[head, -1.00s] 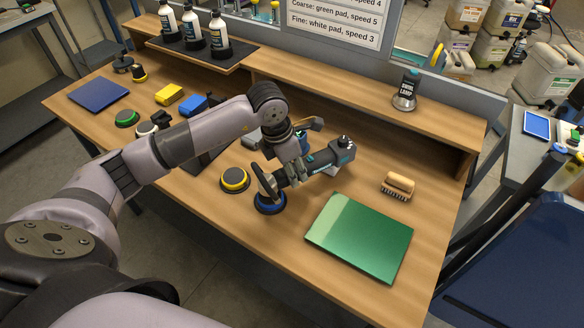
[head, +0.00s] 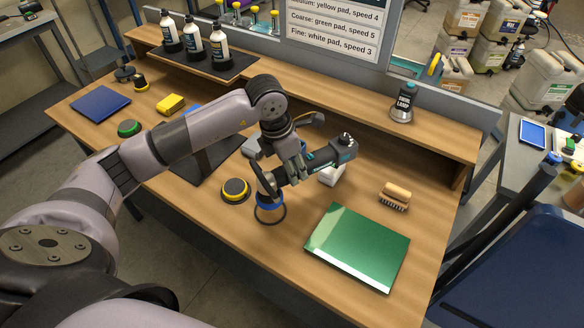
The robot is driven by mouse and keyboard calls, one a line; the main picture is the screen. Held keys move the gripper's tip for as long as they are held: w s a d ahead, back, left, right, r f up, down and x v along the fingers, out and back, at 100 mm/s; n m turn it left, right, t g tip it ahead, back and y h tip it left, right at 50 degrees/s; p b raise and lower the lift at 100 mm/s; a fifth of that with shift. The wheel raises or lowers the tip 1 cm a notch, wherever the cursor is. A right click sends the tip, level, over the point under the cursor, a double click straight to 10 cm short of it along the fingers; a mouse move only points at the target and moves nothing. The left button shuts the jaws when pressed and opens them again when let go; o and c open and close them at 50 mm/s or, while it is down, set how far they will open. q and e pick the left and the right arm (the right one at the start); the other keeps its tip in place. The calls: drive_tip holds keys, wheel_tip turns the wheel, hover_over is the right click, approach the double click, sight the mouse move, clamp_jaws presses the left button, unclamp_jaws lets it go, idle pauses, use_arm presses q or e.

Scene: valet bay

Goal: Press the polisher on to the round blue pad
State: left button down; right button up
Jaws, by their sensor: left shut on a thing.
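My left gripper (head: 291,172) is shut on the polisher (head: 322,160), a dark and teal tool, and holds it tilted above the bench, its head down and to the left. The round blue pad (head: 267,200) shows directly under the polisher's head and seems to be against it; the contact is partly hidden. A thin dark ring (head: 272,222) lies on the bench just below the pad, with bare wood showing inside it. My right gripper is not in view.
A yellow-topped pad (head: 235,189) lies left of the ring. A green panel (head: 357,248) and a brush (head: 396,195) lie to the right. A white item (head: 331,176) stands behind the polisher. A green pad (head: 129,128) and a blue panel (head: 100,103) are farther left.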

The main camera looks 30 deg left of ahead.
use_arm(q)
drive_tip(key=shift+w+d+p+v, duration=0.2)
drive_tip(key=shift+p+v, duration=0.25)
drive_tip(key=shift+v, duration=0.5)
drive_tip(key=shift+w+d+p+v, duration=0.15)
drive_tip(key=shift+p+v, duration=0.25)
drive_tip(key=shift+v, duration=0.55)
drive_tip(key=shift+a+r, duration=0.1)
